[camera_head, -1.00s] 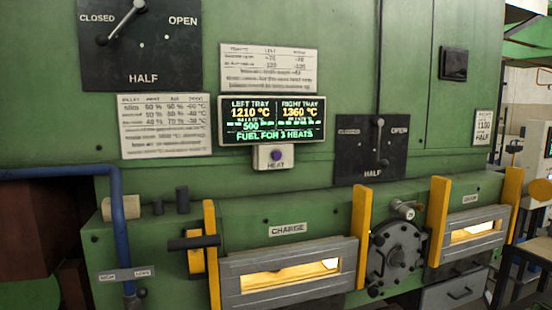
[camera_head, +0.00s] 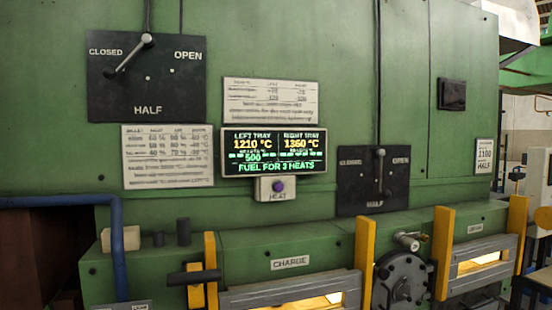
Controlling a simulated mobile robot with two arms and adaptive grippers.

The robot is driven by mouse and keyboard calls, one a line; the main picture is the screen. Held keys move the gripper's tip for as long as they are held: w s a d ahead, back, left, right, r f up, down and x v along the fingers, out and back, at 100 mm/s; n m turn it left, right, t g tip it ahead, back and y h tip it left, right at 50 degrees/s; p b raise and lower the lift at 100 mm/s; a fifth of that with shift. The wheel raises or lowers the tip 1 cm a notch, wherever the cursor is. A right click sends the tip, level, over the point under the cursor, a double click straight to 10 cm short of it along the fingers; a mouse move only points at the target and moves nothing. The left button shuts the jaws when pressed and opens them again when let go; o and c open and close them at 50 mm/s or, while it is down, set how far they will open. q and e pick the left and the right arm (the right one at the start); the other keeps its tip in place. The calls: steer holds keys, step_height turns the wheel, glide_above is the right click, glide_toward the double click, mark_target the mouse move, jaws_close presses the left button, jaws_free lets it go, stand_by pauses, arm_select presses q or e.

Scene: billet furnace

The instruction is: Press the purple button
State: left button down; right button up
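The purple button (camera_head: 278,186) sits on a small pale box labelled HEAT (camera_head: 277,196), mounted on the green furnace front just below the display. The display (camera_head: 274,151) reads left tray 1210 °C, right tray 1360 °C, 500, and "FUEL FOR 3 HEATS". Nothing covers the button. Neither of my grippers shows in the head view.
A left lever plate (camera_head: 147,77) has its handle toward CLOSED; a right lever plate (camera_head: 373,180) has its handle upright. Below are the CHARGE door (camera_head: 290,291) between yellow posts (camera_head: 364,260), a round bolted cover (camera_head: 402,282) and a blue pipe (camera_head: 118,250).

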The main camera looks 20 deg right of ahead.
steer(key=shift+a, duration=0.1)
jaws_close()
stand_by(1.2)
